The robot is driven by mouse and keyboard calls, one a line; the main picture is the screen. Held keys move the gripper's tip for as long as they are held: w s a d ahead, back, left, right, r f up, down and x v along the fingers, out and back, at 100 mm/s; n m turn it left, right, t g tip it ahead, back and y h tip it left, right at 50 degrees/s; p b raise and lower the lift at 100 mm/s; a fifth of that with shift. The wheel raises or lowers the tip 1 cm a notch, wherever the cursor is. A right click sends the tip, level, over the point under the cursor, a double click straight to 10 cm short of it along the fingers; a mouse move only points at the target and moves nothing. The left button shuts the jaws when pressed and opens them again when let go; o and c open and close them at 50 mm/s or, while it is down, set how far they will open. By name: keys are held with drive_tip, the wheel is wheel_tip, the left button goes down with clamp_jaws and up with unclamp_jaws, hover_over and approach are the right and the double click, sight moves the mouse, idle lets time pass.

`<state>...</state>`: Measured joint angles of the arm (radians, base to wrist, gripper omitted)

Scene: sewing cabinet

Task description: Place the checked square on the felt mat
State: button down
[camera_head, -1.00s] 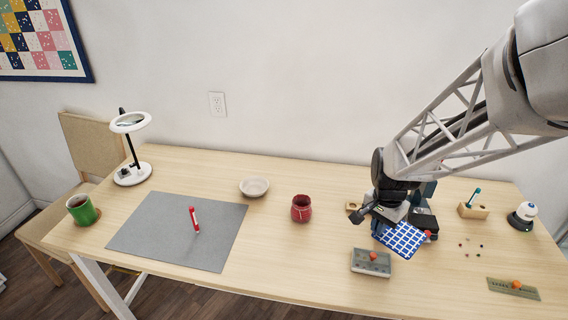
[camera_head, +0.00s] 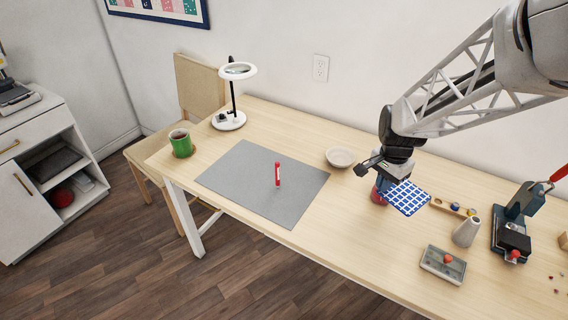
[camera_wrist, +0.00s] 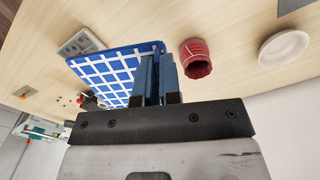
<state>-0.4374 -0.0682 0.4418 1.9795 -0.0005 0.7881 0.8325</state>
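In the wrist view, the fingers (camera_wrist: 157,80) pinch the edge of the checked square (camera_wrist: 112,72). The grey felt mat (camera_head: 240,192) lies flat on the left half of the table, well to the left of my gripper. A red marker (camera_head: 278,174) is on the mat near its middle.
A grey box with a red knob (camera_head: 443,264), a pale vase (camera_head: 466,232) and a dark press (camera_head: 513,228) stand right.

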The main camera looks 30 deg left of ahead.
drive_tip(key=s+a+f+n, duration=0.15)
drive_tip(key=s+a, duration=0.35)
drive_tip(key=a, duration=0.8)
drive_tip(key=s+a+n, duration=0.2)
drive_tip(key=s+a, duration=0.3)
drive_tip(key=a, duration=0.8)
drive_tip(key=s+a+n, duration=0.1)
drive_tip(key=s+a, duration=0.3)
drive_tip(key=a, duration=0.9)
wheel_tip(320, 180, down, 11)
drive_tip(key=shift+s+f, duration=0.1)
drive_tip(key=shift+s, duration=0.05)
drive_tip(key=shift+a, duration=0.1)
hover_over(228, 178)
drive_tip(key=shift+f, duration=0.7)
drive_tip(key=shift+f, duration=1.75)
drive_tip(key=shift+f, duration=0.1)
